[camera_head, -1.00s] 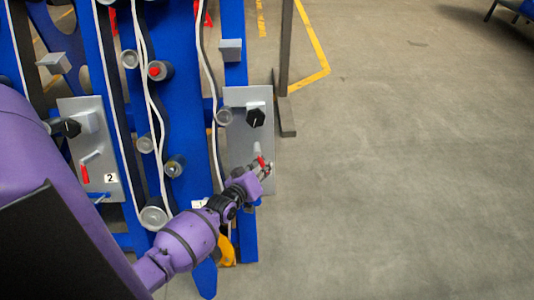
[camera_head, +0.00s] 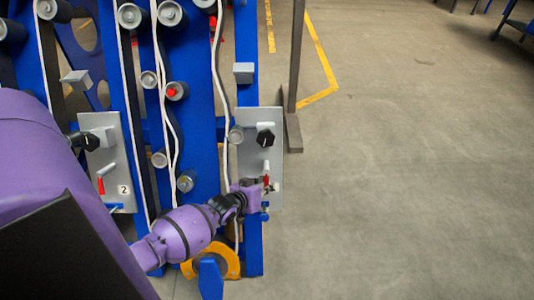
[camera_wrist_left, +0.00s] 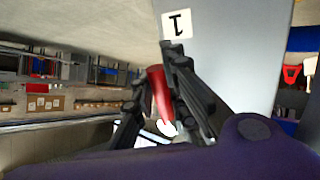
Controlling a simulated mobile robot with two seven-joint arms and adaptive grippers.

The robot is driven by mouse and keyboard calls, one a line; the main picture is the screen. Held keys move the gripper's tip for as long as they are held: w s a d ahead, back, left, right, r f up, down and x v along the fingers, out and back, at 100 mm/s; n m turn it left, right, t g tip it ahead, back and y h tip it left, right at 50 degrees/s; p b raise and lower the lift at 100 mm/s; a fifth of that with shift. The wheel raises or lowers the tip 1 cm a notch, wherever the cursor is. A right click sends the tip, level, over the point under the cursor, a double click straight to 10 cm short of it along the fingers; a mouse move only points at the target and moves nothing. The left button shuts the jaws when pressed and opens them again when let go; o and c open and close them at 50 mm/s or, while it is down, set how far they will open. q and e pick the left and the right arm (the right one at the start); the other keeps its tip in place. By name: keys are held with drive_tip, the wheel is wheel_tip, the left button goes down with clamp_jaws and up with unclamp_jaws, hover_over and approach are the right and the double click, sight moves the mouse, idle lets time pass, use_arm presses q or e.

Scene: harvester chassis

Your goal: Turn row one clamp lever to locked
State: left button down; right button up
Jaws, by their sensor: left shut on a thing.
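The row one plate (camera_head: 247,150) is a light grey panel on the right blue post in the head view. It carries a black knob (camera_head: 265,138) and, below it, the clamp lever with a red handle (camera_head: 267,180), which hangs nearly straight down. My left gripper (camera_head: 268,188) is at the plate's lower part, shut on the lever. In the wrist view the red handle (camera_wrist_left: 158,92) lies between the dark fingers (camera_wrist_left: 168,60), beside the plate's upside-down "1" label (camera_wrist_left: 177,24). The gripper partly hides the lever's lower end in the head view.
The row two plate (camera_head: 104,160) with its own red lever (camera_head: 101,185) is on the left. Rollers and white hoses run between the blue posts. A yellow ring (camera_head: 232,262) lies below my forearm. A dark stand (camera_head: 292,135) stands behind; the floor to the right is clear.

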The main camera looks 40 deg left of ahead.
use_arm(q)
drive_tip(key=shift+s+f, duration=0.2)
drive_tip(key=shift+f, duration=0.05)
drive_tip(key=c, duration=1.8)
unclamp_jaws()
drive_tip(key=shift+c, duration=0.2)
drive_tip(key=shift+o, duration=0.5)
drive_tip(key=shift+w+r, duration=0.1)
drive_tip(key=shift+r, duration=0.1)
drive_tip(key=shift+s+r, duration=0.1)
drive_tip(key=shift+s, duration=0.1)
drive_tip(key=v, duration=1.1)
drive_tip(key=shift+s+r, duration=0.15)
drive_tip(key=shift+s, duration=0.15)
